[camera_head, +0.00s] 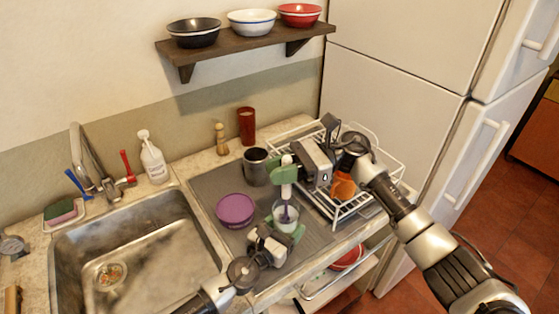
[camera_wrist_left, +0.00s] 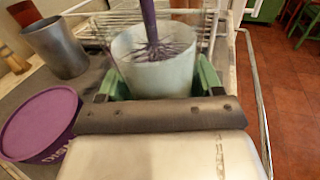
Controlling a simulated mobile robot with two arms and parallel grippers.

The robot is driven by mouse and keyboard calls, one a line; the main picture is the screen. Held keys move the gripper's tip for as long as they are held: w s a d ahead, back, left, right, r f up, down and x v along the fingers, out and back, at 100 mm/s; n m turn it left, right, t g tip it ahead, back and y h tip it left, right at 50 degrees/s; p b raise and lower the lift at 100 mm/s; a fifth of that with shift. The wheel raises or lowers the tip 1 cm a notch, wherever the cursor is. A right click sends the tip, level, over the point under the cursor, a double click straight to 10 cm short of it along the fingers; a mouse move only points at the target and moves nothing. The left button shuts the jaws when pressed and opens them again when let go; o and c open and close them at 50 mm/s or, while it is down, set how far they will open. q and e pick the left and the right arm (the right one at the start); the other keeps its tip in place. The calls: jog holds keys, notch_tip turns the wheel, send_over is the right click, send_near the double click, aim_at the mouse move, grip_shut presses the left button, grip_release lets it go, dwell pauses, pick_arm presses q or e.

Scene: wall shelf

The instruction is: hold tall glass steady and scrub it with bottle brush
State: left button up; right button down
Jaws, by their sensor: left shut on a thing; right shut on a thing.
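The tall glass (camera_head: 283,226) stands upright on the ribbed drainboard, pale and see-through; it also shows in the left wrist view (camera_wrist_left: 160,75). My left gripper (camera_head: 280,232) is shut on the glass from the front, with its green fingers on either side of it. The bottle brush (camera_head: 287,192) is upright, with its purple bristle end inside the glass. The purple shaft and bristles (camera_wrist_left: 155,40) show in the left wrist view. My right gripper (camera_head: 288,172) is shut on the brush's pale handle above the glass. The bristle tip is hidden within the glass.
A purple tub (camera_head: 235,210) and a dark metal cup (camera_head: 256,166) stand left of the glass. A white wire rack (camera_head: 352,207) with an orange cup (camera_head: 342,186) is close on the right. The sink (camera_head: 135,255) lies left; a shelf (camera_head: 245,43) with bowls hangs above.

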dwell(0.4)
jog(key=shift+f, duration=0.1)
dwell(1.4)
dwell(1.8)
notch_tip(320, 180, up, 14)
jog(key=shift+r, duration=0.2)
dwell(1.9)
dwell(0.8)
pick_arm(q)
jog(key=o, duration=1.2)
